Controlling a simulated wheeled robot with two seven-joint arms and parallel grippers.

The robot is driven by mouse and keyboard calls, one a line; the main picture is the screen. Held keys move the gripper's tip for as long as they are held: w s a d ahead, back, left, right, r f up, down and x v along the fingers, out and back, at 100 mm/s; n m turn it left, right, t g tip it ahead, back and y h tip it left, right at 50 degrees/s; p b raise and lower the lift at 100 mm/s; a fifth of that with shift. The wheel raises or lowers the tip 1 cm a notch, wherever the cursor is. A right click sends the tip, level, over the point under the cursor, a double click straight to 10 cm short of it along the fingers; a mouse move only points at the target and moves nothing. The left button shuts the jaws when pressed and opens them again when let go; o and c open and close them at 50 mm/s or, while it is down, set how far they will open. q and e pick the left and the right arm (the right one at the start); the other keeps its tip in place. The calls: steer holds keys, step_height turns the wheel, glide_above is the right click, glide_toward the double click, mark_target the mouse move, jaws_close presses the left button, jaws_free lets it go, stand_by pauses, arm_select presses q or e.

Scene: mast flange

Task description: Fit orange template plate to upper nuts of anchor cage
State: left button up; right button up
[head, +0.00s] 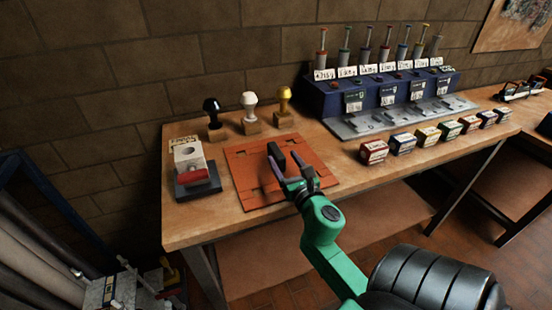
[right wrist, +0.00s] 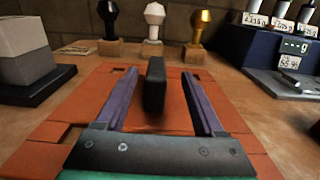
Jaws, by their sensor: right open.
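A flat orange plate (head: 240,172) with cut-outs lies on the wooden bench; it also fills the middle of the right wrist view (right wrist: 95,92). A dark upright block (right wrist: 155,90) stands over the plate, between the fingers in the right wrist view. My right gripper (head: 286,165) is over the plate, with its purple fingers (right wrist: 158,76) spread on both sides of the block. Clear gaps show between block and fingers, so it is not gripped. I cannot tell whether the block is fixed to the plate. No anchor cage or nuts can be made out. My left gripper is not in view.
Black, white and yellow knobbed stamps (head: 249,112) stand behind the plate. A blue rack (head: 385,95) and several small boxes (head: 428,136) occupy the right. Bare bench (head: 215,228) shows in front.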

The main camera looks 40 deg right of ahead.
mark_target(276, 150)
steer(key=p+x, duration=0.1)
steer(key=x, duration=0.4)
steer(key=shift+w+a, duration=0.15)
steer(key=shift+w, duration=0.1)
steer(key=shift+s, duration=0.15)
jaws_close()
steer(key=shift+r, duration=0.1)
stand_by(0.8)
